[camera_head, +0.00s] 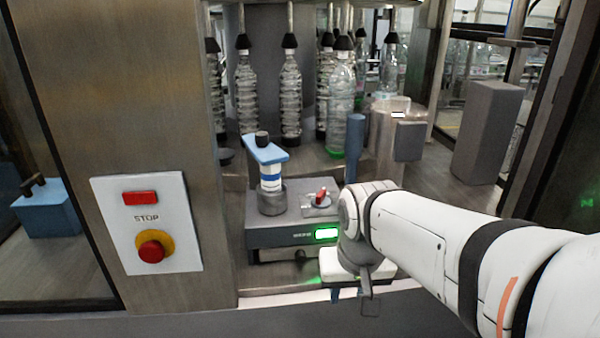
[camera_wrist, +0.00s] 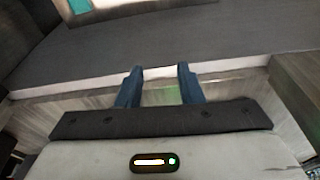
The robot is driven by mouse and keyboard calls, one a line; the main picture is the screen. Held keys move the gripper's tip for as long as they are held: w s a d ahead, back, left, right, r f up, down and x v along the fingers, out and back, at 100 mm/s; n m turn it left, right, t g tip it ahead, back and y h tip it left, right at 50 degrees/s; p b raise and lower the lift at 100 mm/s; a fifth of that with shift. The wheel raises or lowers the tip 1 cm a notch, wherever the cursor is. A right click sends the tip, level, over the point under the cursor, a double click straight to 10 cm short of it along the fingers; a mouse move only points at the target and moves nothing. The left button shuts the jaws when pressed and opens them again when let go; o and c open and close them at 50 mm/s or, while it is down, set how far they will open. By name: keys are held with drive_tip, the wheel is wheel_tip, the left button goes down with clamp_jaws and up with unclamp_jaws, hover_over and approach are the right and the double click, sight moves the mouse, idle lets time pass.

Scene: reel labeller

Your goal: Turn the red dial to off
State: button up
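The red dial (camera_head: 321,196) sits on a light plate on top of the grey labeller box (camera_head: 270,237), to the right of a blue-and-white cylinder. Its pointer looks roughly upright in the head view; its exact setting is too small to read. My gripper (camera_head: 350,294) is low in front of the box, below and to the right of the dial and apart from it. In the wrist view my gripper (camera_wrist: 160,72) shows two blue fingers spread apart with nothing between them. The dial is not visible in the wrist view.
A blue-topped reel post (camera_head: 269,165) stands left of the dial. A lit green display (camera_head: 326,233) is on the box front. A panel with a red stop button (camera_head: 152,250) is at left. Several bottles (camera_head: 290,100) hang behind. A grey block (camera_head: 488,130) stands at right.

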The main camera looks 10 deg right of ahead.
drive_tip(key=w+r+m+g+p, duration=0.15)
drive_tip(key=w+r+p, duration=0.35)
drive_tip(key=w+r, duration=0.6)
wheel_tip(320, 180, up, 3)
drive_tip(key=m+p, duration=0.4)
hover_over(321, 192)
drive_tip(key=shift+s+d+f+n+g, duration=0.1)
drive_tip(key=shift+s+f+n+g, duration=0.15)
drive_tip(key=shift+g, duration=0.2)
drive_tip(key=shift+w, duration=0.3)
drive_tip(key=shift+f, duration=0.35)
wheel_tip(321, 192, down, 7)
drive_tip(key=shift+f+p, duration=0.1)
drive_tip(key=shift+p, duration=0.55)
